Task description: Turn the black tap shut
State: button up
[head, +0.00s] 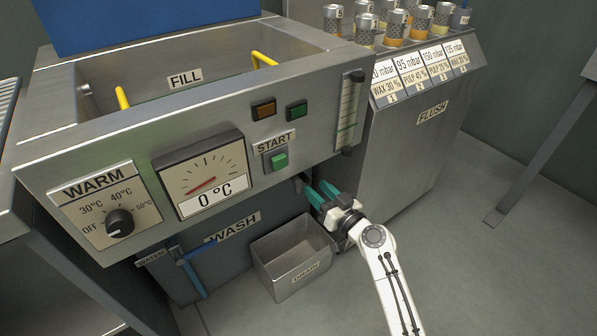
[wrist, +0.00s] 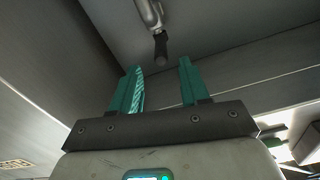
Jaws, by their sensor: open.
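The black tap (wrist: 160,46) shows in the wrist view as a dark handle hanging from a metal pipe (wrist: 149,12) under the machine. It lies ahead of my gripper (wrist: 159,64), in line with the gap between the two green fingers. The fingers are apart with nothing between them, and the handle appears just beyond their tips. In the head view my gripper (head: 316,189) is at the machine's lower front edge, above the right side of the drain bin. There the tap is mostly hidden by the machine edge and fingers.
The metal bin labelled DRAIN (head: 292,262) stands on the floor below my gripper. A blue pipe (head: 193,271) is left of it. The START button (head: 278,160), gauge (head: 203,174) and WARM knob (head: 119,222) are on the front panel.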

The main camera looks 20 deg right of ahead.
jog(key=b+x, duration=0.1)
jog(key=x, duration=0.7)
jog(key=shift+w+a, duration=0.15)
jog(key=shift+w, duration=0.15)
grip_shut()
dwell(0.3)
